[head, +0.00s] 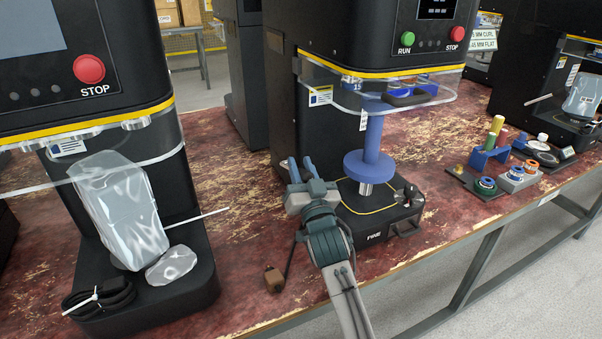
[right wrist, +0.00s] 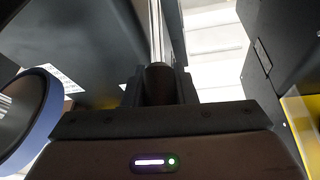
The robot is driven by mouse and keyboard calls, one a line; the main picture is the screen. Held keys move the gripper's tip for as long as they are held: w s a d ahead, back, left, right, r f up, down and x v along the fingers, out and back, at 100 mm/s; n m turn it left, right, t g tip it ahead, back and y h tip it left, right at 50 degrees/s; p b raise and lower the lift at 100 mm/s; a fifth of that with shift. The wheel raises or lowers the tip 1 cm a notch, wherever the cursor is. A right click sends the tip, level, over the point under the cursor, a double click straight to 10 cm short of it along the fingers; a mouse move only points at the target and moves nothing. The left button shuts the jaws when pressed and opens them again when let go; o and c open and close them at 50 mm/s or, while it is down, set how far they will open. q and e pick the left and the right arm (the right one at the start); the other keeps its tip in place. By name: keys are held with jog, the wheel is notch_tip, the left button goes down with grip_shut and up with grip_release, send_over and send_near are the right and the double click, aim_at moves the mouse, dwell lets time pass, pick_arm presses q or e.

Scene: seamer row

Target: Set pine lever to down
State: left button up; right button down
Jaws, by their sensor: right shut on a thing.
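The machine marked PINE (head: 374,237) stands mid-bench, with a blue column and blue disc (head: 368,165) above its black base. My right gripper (head: 302,170) is at the left side of this machine, left of the blue disc. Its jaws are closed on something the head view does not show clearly. In the right wrist view a shiny metal rod (right wrist: 156,30) runs straight down to the dark fingers (right wrist: 160,85); it looks like the lever. Its angle against the machine cannot be told. My left gripper is in neither view.
A left machine with a STOP button (head: 89,68) holds a clear-wrapped package (head: 118,207). Blue and grey holders (head: 490,160) with small parts sit at the right. Bare bench (head: 235,190) lies left of PINE.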

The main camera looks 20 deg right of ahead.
dwell(0.3)
jog(key=c, duration=1.2)
grip_release()
jog(key=shift+o, duration=0.2)
jog(key=shift+f, duration=0.1)
jog(key=v, duration=1)
jog(key=shift+s+b, duration=0.4)
jog(key=shift+f, duration=0.15)
